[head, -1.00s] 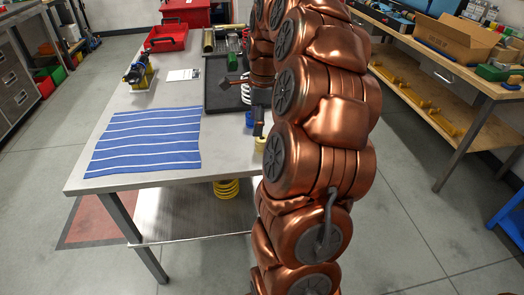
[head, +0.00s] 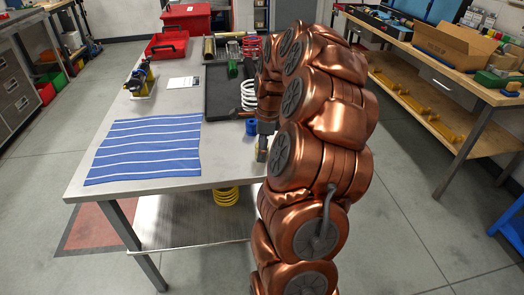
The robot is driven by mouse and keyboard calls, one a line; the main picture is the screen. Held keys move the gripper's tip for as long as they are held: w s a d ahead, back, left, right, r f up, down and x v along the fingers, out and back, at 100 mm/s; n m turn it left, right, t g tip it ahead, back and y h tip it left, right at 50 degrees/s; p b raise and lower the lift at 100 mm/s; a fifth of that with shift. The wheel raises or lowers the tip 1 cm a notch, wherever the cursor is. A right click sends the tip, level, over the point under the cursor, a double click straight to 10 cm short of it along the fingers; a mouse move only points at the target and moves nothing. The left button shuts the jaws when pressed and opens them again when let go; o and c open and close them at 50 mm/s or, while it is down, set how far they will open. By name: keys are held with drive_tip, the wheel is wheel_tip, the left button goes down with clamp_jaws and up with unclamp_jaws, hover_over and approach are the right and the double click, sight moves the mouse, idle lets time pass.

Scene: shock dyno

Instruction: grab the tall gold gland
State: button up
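A blue ring-shaped part (head: 251,127) stands just behind the gripper.
A striped blue cloth (head: 145,147) covers the table's left. A dark tray (head: 217,98) and white spring (head: 248,95) lie behind the gripper. A gold cylinder (head: 209,48), red open box (head: 166,45) and a shock on a yellow stand (head: 140,80) are farther back.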

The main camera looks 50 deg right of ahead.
drive_tip(key=shift+f, duration=0.1)
drive_tip(key=shift+c, duration=0.3)
drive_tip(key=c, duration=1.3)
drive_tip(key=shift+o, duration=0.2)
